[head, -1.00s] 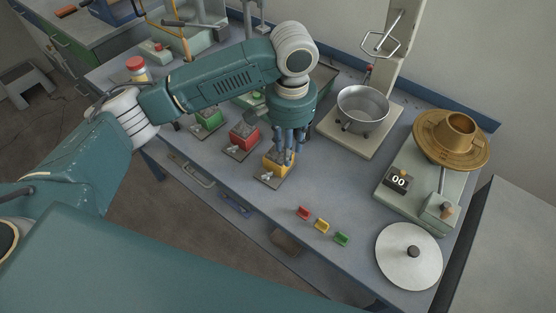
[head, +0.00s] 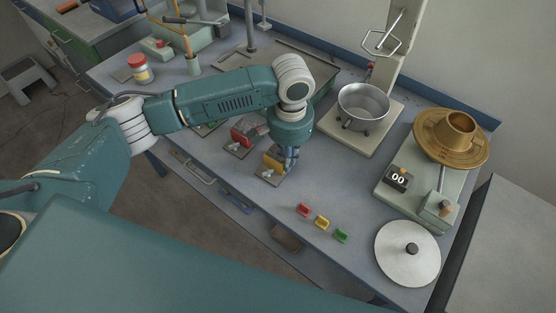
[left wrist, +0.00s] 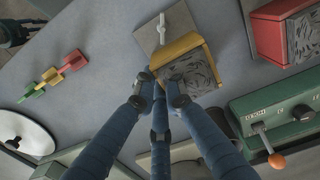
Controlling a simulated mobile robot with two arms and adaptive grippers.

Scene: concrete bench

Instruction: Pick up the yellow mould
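The yellow mould (head: 272,162) is a block with a grey patterned face. It sits on a small grey plate (head: 262,178) with a pale lever, near the bench's front edge. The left wrist view shows the mould (left wrist: 176,50) tilted in the picture. My left gripper (head: 288,158) is low, right at the mould's right side. Its blue fingers (left wrist: 160,90) have dark tips that overlap the mould's lower left corner in the left wrist view. How firmly they touch it cannot be told. My right gripper is not clearly seen.
A red mould (head: 243,132) stands just left of the yellow one. Small red (head: 303,210), yellow (head: 321,222) and green (head: 341,236) pieces lie to the right. A metal pan (head: 364,106), a scale (head: 420,180) and a round lid (head: 408,256) stand further right.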

